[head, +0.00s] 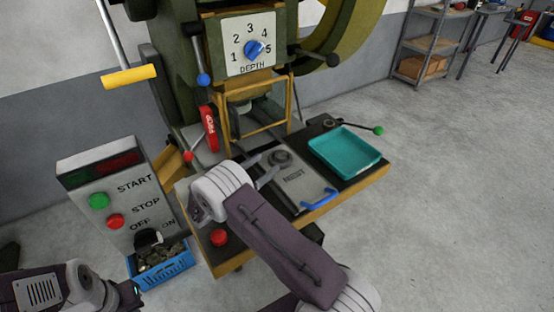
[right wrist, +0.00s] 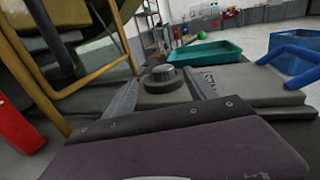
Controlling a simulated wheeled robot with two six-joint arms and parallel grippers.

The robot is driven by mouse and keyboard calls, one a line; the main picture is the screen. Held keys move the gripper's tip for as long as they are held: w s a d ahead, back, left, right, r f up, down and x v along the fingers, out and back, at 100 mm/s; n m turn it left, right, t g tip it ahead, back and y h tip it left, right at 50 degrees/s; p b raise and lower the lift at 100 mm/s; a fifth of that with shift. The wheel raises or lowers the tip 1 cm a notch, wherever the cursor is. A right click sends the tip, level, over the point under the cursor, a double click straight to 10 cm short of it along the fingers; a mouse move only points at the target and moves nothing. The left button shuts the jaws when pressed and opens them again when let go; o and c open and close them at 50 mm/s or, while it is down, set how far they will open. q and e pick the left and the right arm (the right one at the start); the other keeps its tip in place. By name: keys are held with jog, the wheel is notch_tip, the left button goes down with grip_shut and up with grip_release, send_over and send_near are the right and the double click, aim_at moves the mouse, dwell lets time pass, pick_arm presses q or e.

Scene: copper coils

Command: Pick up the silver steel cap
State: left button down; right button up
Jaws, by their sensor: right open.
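The silver steel cap (right wrist: 163,72) sits on a dark round seat in the press's sliding plate. In the head view the cap (head: 281,156) is small, and its fine shape is hard to tell. My right gripper (head: 268,165) is open and empty, low over the plate, with its fingers pointing at the cap. In the right wrist view the cap shows between and beyond the two spread fingertips (right wrist: 163,84), apart from both. Part of my left arm is at the lower left of the head view; its gripper does not show.
A teal tray (head: 345,166) lies right of the plate, and a blue handle (head: 319,199) is at the plate's front. The yellow guard frame (head: 243,110) stands behind. A control box (head: 113,201) and a blue crate (head: 163,275) are at left. The floor at right is clear.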

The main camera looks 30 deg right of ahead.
aim_at(277, 157)
jog(key=shift+x, duration=0.85)
jog(key=x, duration=0.2)
jog(key=b+x, duration=0.1)
jog(key=x, duration=0.1)
jog(key=shift+s+d+f, duration=0.15)
jog(key=shift+s, duration=0.05)
jog(key=shift+w+d, duration=0.15)
jog(key=shift+d, duration=0.25)
grip_shut()
notch_tip(277, 157, up, 18)
jog(key=p, duration=0.4)
jog(key=shift+p, duration=0.3)
